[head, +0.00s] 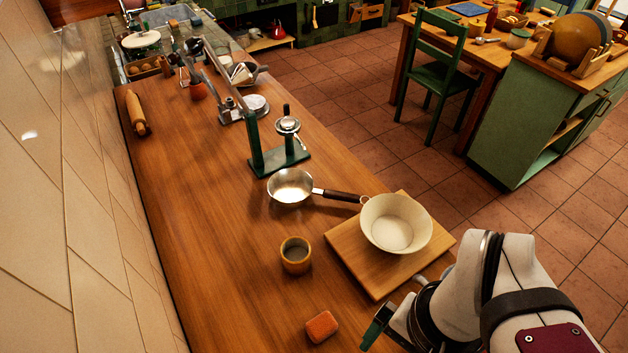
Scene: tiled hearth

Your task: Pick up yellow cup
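The yellow cup (296,256) stands upright on the wooden counter, left of a cutting board. Its open mouth faces up, and its inside looks greyish. My gripper (377,326) is at the lower right, nearer the camera than the cup and apart from it. Only a dark green and black part of its end shows beside the white arm. I cannot see whether its fingers are apart or closed.
A cream bowl (396,224) sits on the cutting board (372,283). A saucepan (290,188) lies behind the cup, its handle pointing right. An orange block (321,326) lies in front. A green stand (280,158) is farther back. The counter left of the cup is clear.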

